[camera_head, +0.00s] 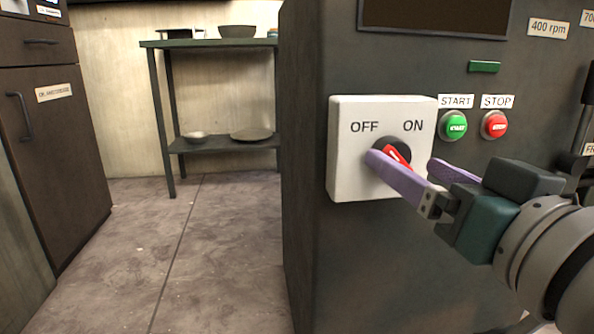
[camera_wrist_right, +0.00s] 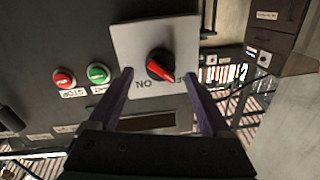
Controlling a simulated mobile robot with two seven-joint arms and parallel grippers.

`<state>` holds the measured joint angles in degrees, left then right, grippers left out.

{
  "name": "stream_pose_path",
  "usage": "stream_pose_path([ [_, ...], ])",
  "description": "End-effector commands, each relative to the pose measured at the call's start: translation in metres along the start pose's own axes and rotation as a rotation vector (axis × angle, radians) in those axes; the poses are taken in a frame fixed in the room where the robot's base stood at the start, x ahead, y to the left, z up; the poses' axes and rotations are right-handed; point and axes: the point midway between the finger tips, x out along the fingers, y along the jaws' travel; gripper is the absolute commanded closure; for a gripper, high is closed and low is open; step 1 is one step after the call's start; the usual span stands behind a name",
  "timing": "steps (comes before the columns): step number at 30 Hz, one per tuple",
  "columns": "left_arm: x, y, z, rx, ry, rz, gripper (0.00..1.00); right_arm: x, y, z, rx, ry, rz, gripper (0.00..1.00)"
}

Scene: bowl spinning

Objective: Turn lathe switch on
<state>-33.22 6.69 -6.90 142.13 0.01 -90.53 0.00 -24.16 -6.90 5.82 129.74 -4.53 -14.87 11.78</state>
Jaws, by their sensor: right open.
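The lathe switch is a red knob (camera_head: 397,154) with a dark round base on a white panel (camera_head: 350,170) marked OFF on the left and ON on the right. The panel is on the front of the dark lathe (camera_head: 340,245). My right gripper (camera_head: 405,164) is open in front of the knob, its purple fingers spread. In the right wrist view the knob (camera_wrist_right: 160,65) is between and beyond the fingertips (camera_wrist_right: 157,78), with a gap on each side. The knob's red pointer slants in both views. My left gripper is not in view.
A green START button (camera_head: 454,126) and a red STOP button (camera_head: 494,125) are to the right of the panel, close to my right gripper. A shelf table (camera_head: 168,110) with bowls stands at the back left. A dark cabinet (camera_head: 60,150) is at the far left. The floor between is clear.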

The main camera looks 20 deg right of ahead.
Motion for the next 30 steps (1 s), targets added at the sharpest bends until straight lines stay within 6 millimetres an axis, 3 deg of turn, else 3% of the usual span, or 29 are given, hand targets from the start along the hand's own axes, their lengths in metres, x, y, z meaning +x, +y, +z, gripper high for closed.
stream_pose_path([
  [6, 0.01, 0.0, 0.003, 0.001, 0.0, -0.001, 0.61, 0.021, 0.0, 0.001, 0.0, 0.001, 0.0, 0.17],
  [17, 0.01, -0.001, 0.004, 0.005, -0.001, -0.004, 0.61, 0.025, 0.0, 0.0, 0.0, -0.001, 0.001, 0.18],
  [30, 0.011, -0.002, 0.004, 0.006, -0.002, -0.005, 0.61, 0.024, 0.0, 0.0, 0.0, -0.001, 0.001, 0.68],
])
